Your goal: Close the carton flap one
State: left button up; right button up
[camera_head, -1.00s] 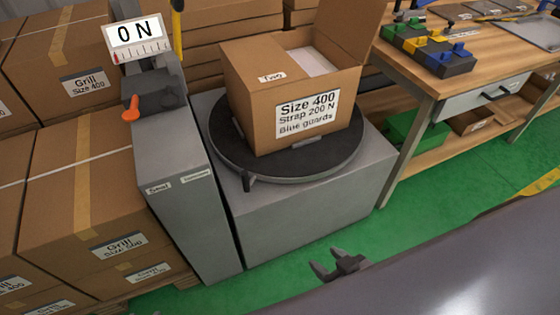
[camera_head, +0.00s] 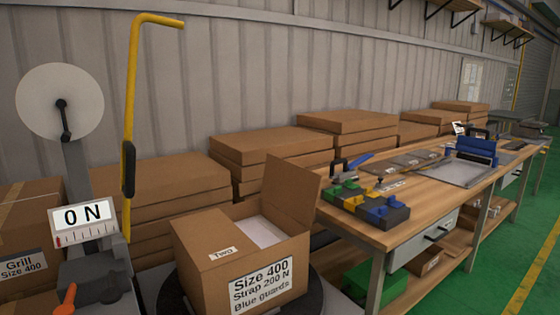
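The brown carton (camera_head: 210,285) stands on the dark round turntable (camera_head: 312,300) at the bottom of the head view. Its front label (camera_head: 261,287) reads "Size 400, Strap 200 N, Blue guards". A flap marked "Two" (camera_head: 222,253) lies folded over the left part of the top. Another flap (camera_head: 291,196) stands upright on the right side; no marking shows on its visible face, so I cannot read whether it is flap one. A pale surface (camera_head: 260,232) shows inside the opening between them. Neither of my grippers is in view.
Left of the carton stands a strapping device with a "0 N" display (camera_head: 85,217), an orange handle and a tall yellow bar (camera_head: 130,110). A workbench (camera_head: 400,225) with colored blocks (camera_head: 365,203) stands right. Stacked flat cartons (camera_head: 275,143) line the wall.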

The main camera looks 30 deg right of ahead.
aim_at(293, 189)
jog(key=u, duration=0.3)
jog(key=l+u, duration=0.65)
jog(key=k+l+u, duration=0.15)
jog(key=l, duration=0.25)
jog(key=k+l+u, duration=0.1)
jog(key=l, duration=0.25)
jog(key=k+l, duration=0.1)
jog(key=l, duration=0.3)
jog(key=k+l+u, duration=0.1)
jog(key=l, duration=0.25)
jog(key=k+l, duration=0.1)
jog(key=l, duration=0.3)
jog(key=k+l+u, duration=0.1)
jog(key=l, duration=0.25)
